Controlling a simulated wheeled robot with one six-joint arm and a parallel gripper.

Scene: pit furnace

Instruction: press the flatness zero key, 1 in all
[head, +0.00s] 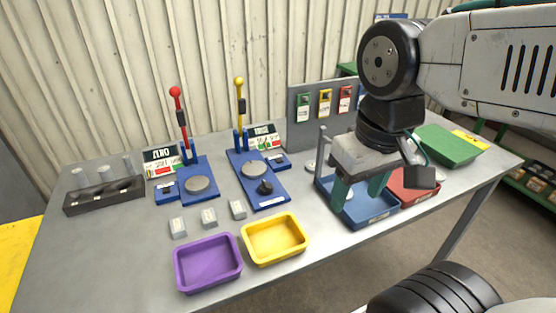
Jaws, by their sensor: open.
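Two blue press stands stand on the grey table, one with a red-knobbed lever (175,92) and one with a yellow-knobbed lever (239,82). Each has a round grey plate, a display behind it and a small blue key box beside it. The left key box (166,191) is beside the red-lever stand; the right key box (278,162) is beside the yellow-lever stand. Their labels are too small to read, so I cannot tell which is the flatness zero key. My gripper (358,199) is open, pointing down over the blue tray (356,223), well right of both key boxes.
A purple tray (207,286) and a yellow tray (274,257) sit at the front. Several small grey blocks (209,218) lie behind them. A dark rack (104,196) is at left. Red (428,198) and green (447,157) trays are at right. A panel (303,136) with coloured tags stands behind.

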